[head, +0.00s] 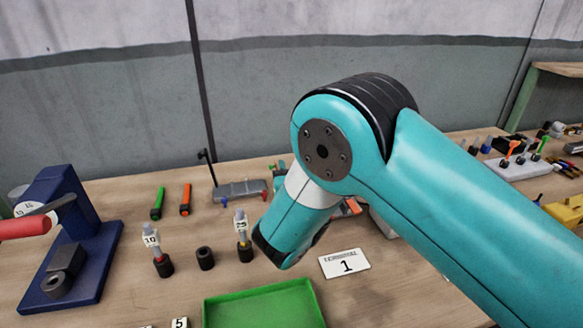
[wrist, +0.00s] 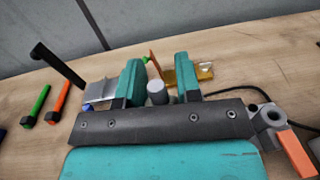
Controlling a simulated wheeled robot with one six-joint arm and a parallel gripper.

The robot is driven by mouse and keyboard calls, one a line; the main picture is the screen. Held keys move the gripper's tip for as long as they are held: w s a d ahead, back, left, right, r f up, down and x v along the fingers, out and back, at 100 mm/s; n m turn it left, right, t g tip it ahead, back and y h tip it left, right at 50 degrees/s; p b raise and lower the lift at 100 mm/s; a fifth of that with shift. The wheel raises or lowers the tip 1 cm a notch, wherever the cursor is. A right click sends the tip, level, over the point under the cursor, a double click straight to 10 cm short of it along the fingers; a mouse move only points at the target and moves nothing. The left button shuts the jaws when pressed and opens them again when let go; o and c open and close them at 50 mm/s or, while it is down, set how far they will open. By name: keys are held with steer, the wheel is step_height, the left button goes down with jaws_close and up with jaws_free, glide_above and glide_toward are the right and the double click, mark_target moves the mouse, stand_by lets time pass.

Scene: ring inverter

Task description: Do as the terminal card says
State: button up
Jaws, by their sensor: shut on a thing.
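The terminal card (head: 345,263) is white, reads "TERMINAL" with a large "1", and lies on the bench right of the green tray. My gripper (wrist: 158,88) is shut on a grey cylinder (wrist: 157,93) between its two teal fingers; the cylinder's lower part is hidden. In the head view my arm hides most of the gripper. A part labelled 10 (head: 151,238) and one labelled 25 (head: 241,224) stand upright in dark round holders. An empty-looking dark holder (head: 205,258) stands between them. A blue hand press (head: 90,235) with a red handle stands at left.
A green tray (head: 212,312) lies in front, beside a small card reading 5 (head: 180,323). A green pen-like tool (head: 158,203) and an orange one (head: 185,199) lie behind, left of a grey fixture (head: 238,190). A white rack (head: 517,168) stands far right.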

steer(key=shift+f, duration=0.15)
steer(key=o, duration=1)
steer(key=shift+s+d+f+b, duration=0.1)
steer(key=shift+s+f+b, duration=0.1)
steer(key=shift+s+b, duration=0.25)
steer(key=s+b, duration=0.2)
steer(key=s, duration=0.1)
steer(key=s+b, duration=0.1)
steer(key=s, duration=0.1)
steer(key=shift+s+d+f, duration=0.2)
steer(key=shift+s+d, duration=0.05)
steer(key=shift+d, duration=0.05)
steer(key=s+b, duration=0.3)
steer(key=b, duration=0.1)
steer(key=s+d+b, duration=0.1)
steer(key=s+b, duration=0.3)
steer(key=s+r+b, duration=0.1)
steer(key=s+b, duration=0.3)
steer(key=shift+d, duration=0.4)
